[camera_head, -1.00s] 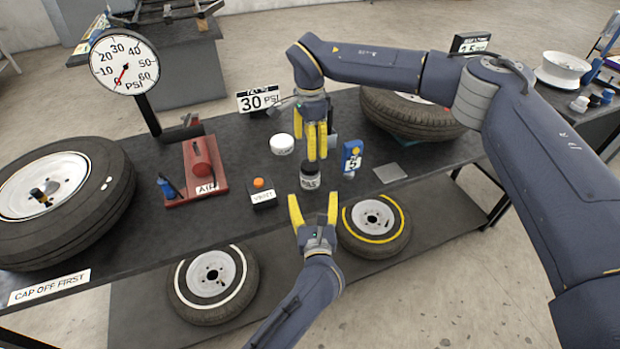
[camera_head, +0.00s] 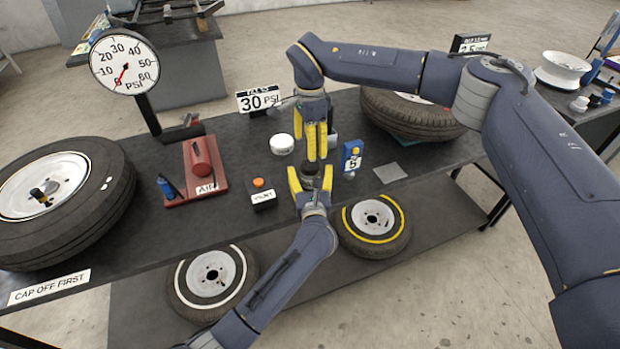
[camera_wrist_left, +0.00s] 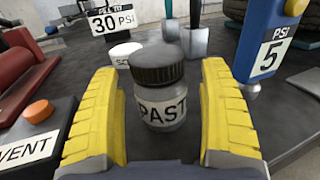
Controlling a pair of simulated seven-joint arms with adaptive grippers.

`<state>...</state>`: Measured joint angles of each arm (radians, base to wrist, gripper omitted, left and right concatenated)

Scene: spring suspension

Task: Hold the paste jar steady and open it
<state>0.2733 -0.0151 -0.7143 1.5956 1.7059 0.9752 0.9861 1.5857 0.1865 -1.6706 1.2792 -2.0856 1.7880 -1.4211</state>
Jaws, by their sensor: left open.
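The paste jar, a clear jar with a black ribbed lid and a white label reading "PAST", stands upright on the dark bench; in the left wrist view the jar (camera_wrist_left: 160,100) shows between my left fingers. In the head view its black lid (camera_head: 311,169) shows, the lower body mostly hidden by my left gripper (camera_head: 310,180). That gripper is open, a finger on either side of the jar, with gaps visible in the wrist view. My right gripper (camera_head: 317,142) points down just behind the jar, apart from it; its fingers look close together, but their opening is unclear.
A round white tin (camera_head: 282,144) and a vent box with an orange button (camera_head: 262,192) lie left of the jar. A blue PSI post (camera_head: 352,158) stands close at right, beside a grey plate (camera_head: 389,172). The bench front edge is near.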

